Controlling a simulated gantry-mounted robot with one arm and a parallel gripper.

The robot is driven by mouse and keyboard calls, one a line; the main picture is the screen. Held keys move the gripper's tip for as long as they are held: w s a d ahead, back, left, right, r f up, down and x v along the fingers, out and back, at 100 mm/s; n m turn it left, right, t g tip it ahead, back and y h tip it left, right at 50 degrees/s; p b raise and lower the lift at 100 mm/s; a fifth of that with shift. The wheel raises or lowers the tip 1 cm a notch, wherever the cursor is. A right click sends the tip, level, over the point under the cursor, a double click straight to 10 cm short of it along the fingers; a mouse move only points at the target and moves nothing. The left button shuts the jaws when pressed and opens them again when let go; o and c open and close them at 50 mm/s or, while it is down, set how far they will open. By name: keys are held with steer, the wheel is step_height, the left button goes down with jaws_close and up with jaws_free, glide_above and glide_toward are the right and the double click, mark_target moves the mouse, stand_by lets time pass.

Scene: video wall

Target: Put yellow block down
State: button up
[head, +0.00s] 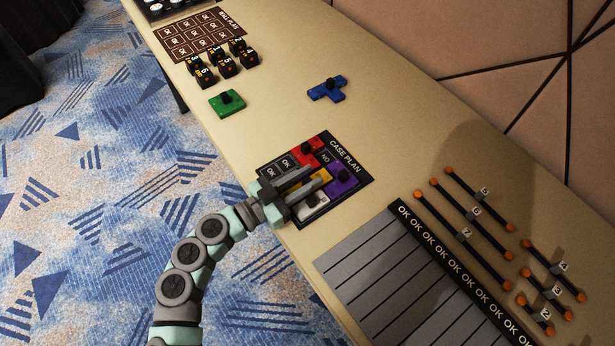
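The yellow block (296,187) shows in part between and beside the fingers of my gripper (320,174), over the dark CASE PLAN board (352,177). The fingers stand apart and cover part of the block. I cannot tell whether they touch it or whether it rests on the board. A red block (304,160) is on the board on the far side of the gripper. A purple block (341,184) is to the right. A white block (312,205) is at the near edge, partly under the gripper.
A green block (228,106) and a blue block (326,91) lie on the table farther off. Several black numbered cubes (226,66) sit beside a brown board (196,30). A grey slotted board (395,285) and several orange-ended rods (478,199) are at right.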

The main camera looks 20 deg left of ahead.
steer(key=p+v, duration=0.4)
steer(key=v, duration=0.7)
steer(key=shift+s+a, duration=0.15)
steer(key=shift+s, duration=0.2)
